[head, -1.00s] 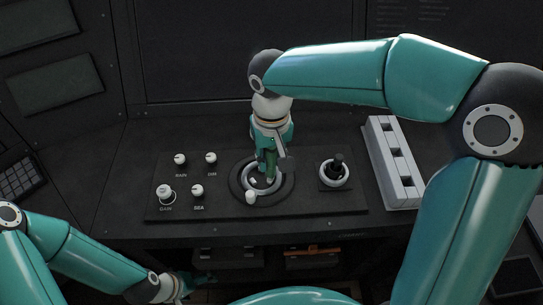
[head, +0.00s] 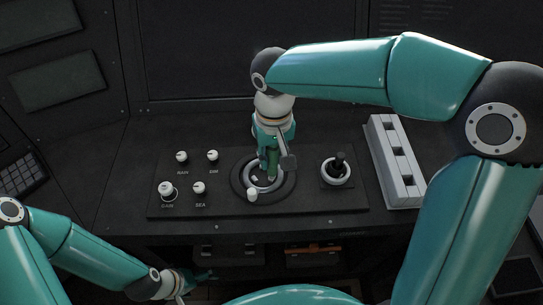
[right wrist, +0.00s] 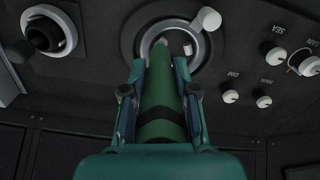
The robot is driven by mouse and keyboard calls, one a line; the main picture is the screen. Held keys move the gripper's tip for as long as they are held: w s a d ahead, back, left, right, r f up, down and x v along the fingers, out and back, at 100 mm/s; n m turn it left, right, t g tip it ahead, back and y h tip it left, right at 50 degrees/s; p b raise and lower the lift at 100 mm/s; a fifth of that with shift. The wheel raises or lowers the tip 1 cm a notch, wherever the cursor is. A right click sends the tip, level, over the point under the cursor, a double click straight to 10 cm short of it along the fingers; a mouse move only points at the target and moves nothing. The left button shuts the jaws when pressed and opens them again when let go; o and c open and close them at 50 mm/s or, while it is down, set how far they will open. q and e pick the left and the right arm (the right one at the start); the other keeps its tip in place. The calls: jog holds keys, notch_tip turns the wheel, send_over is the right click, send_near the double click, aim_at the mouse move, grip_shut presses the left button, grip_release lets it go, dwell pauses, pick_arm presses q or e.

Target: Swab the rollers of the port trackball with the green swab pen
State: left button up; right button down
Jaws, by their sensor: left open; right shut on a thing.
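The trackball housing shows as a dark round mount with a pale ring (head: 250,184) in the middle of the console panel; a white knob sits on the ring's near edge. My right gripper (head: 270,168) is over it, pointing down, shut on the green swab pen (right wrist: 160,110). In the right wrist view the pen has a black band, and its pale tip (right wrist: 188,49) is inside the ring. I cannot tell whether the tip touches anything. My left gripper (head: 190,283) is low at the left, below the console's front edge, open and away from the panel.
Several white knobs, including the gain knob (head: 166,188), stand left of the ring. A joystick (head: 338,168) stands right of it. A pale slotted rack (head: 396,160) is further right. An orange item (head: 300,249) lies on a shelf under the console.

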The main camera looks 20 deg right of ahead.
jog(key=shift+a, duration=0.1)
dwell(0.6)
jog(key=shift+s+a, duration=0.2)
jog(key=shift+s, duration=0.05)
jog(key=shift+r, duration=0.15)
jog(key=shift+r+p, duration=1.2)
jog(key=shift+r, duration=0.25)
